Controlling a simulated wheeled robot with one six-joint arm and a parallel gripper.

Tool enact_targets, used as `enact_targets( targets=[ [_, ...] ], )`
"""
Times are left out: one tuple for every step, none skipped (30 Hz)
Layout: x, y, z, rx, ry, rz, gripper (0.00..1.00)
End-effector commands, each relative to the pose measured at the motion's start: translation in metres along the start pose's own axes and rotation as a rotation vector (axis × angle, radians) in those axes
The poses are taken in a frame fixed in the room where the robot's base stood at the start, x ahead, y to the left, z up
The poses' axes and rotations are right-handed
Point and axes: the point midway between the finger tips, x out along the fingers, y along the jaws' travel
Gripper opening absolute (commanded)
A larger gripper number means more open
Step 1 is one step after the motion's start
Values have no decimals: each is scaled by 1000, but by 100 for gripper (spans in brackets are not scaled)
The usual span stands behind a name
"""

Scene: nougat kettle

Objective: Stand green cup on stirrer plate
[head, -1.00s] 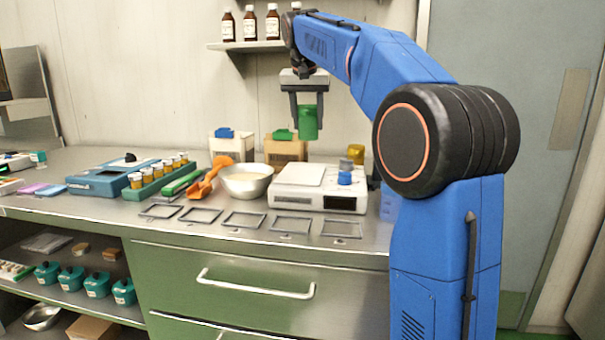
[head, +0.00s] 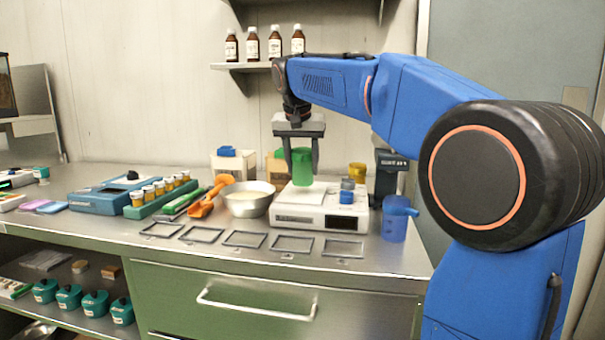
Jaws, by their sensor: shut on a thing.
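The green cup (head: 302,168) is upright between the two fingers of my gripper (head: 302,158), which is shut on it. The stirrer plate (head: 296,196) is the pale flat top of the white device on the bench. The cup hangs over the rear part of this plate. Its bottom is close to the plate's surface, and I cannot tell whether they touch. The white device (head: 318,218) has a dark display on its front and a blue block (head: 346,197) on its right side.
A metal bowl (head: 247,204) stands just left of the device, with an orange scoop (head: 203,208) beside it. A blue jug (head: 395,219) stands to the right. Empty black frames (head: 291,245) line the bench front. Bottles (head: 253,44) stand on a shelf above.

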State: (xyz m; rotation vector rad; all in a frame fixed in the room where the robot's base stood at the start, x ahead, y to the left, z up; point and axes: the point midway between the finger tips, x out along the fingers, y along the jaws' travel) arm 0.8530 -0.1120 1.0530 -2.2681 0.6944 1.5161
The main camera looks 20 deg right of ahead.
Motion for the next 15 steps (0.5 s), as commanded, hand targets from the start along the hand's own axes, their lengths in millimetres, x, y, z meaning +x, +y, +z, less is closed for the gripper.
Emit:
enact_targets(
  targets=[
    [7,0,3,0,-1,1,18],
    [10,0,4,0,0,0,18],
    [14,0,6,0,-1,1,18],
    [17,0,7,0,0,0,18],
    [18,0,8,1,1,0,18],
    [20,0,8,1,1,-1,18],
    [21,0,9,1,1,-1,18],
    [21,0,9,1,1,-1,18],
    [21,0,9,1,1,-1,18],
    [21,0,9,1,1,-1,18],
    [21,0,9,1,1,-1,18],
    [21,0,9,1,1,-1,18],
    [21,0,9,1,1,-1,18],
    [21,0,9,1,1,-1,18],
    [21,0,9,0,1,-1,18]
  ],
)
